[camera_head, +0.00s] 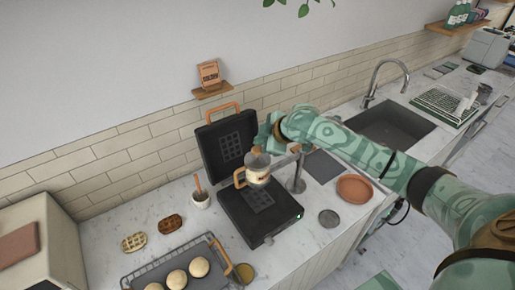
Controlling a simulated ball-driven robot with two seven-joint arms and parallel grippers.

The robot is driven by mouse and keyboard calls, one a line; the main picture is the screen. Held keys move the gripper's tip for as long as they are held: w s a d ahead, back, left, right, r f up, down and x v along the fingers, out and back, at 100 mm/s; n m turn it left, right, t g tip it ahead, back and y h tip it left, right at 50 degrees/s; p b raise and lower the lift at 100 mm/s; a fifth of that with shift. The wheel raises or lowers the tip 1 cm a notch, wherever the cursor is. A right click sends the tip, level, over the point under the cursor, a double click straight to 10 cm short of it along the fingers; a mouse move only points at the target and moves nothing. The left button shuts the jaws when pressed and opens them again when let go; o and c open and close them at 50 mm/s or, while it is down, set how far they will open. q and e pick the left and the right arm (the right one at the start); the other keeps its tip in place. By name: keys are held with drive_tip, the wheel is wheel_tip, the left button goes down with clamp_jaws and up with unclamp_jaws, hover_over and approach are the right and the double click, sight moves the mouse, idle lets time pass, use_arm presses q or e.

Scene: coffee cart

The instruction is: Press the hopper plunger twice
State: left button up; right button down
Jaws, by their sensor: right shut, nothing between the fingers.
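The hopper (257,168) is a small, pale container with a tan handle on its left side. It is held on an arm from a metal stand (296,178), above the open black waffle iron (262,222). My right gripper (264,146) is shut and empty, with its fingers at the top of the hopper. The plunger is mostly hidden by the gripper, and I cannot tell whether they touch or whether the plunger is down. My left gripper is not in view.
A wire rack (150,278) with round buns stands at the front left. Two waffles, a small white cup (200,200) and a terracotta plate (354,188) are on the counter. A sink (390,124) lies behind my right arm. The waffle iron's lid stands upright near the tiled wall.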

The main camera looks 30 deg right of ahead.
drive_tip(key=shift+f, duration=0.1)
drive_tip(key=shift+f, duration=0.25)
drive_tip(key=shift+s+f, duration=0.1)
drive_tip(key=shift+f, duration=0.7)
idle(0.8)
idle(0.3)
drive_tip(key=shift+r+p, duration=1.15)
drive_tip(key=shift+p, duration=0.15)
